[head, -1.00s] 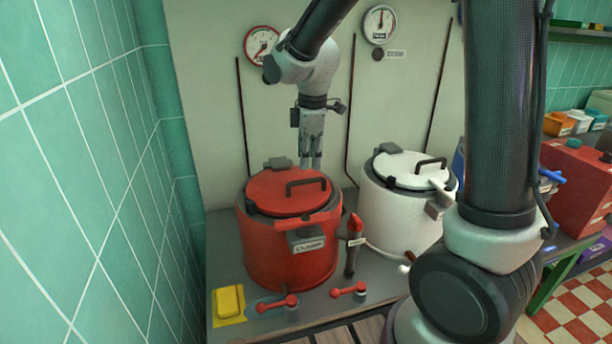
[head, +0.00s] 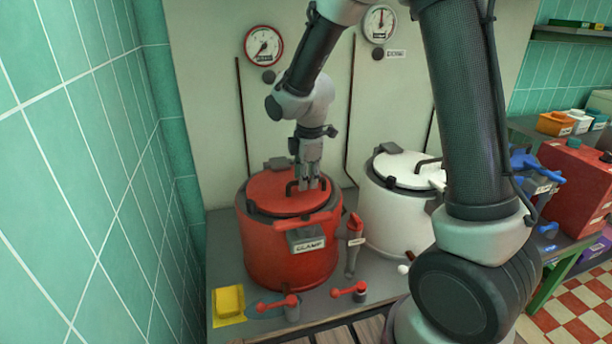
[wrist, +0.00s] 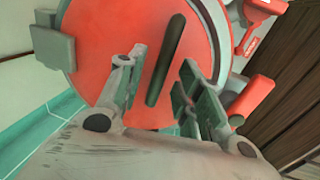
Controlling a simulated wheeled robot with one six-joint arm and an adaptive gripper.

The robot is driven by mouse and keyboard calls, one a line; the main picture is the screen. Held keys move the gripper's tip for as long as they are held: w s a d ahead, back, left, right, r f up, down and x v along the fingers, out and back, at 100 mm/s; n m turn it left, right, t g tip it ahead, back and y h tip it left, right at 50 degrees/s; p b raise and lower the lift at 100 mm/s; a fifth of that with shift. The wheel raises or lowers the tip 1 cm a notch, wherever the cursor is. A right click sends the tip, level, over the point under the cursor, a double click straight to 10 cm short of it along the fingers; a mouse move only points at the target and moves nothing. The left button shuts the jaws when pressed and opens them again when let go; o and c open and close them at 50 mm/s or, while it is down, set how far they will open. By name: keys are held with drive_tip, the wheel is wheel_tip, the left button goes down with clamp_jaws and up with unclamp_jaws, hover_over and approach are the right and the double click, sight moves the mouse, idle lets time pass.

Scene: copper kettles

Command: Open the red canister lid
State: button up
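The red canister (head: 288,250) stands on the grey bench with its round red lid (head: 272,190) down on top. A dark bar handle (head: 292,188) crosses the lid and also shows in the wrist view (wrist: 166,60). A hinge block (head: 277,163) sits at the lid's back edge. My gripper (head: 309,184) points down over the lid at the handle. In the wrist view my gripper (wrist: 158,85) has its fingers apart, with the dark handle between them and a gap on each side. Whether the fingertips touch the lid I cannot tell.
A white canister (head: 395,215) stands close on the right. A red spout or lever (head: 354,235) rises between the two. Red valve handles (head: 280,305) and a yellow block (head: 229,300) lie in front. A green tiled wall is at the left, gauges (head: 263,46) behind.

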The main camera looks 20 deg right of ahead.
clamp_jaws()
drive_tip(key=shift+r, duration=0.1)
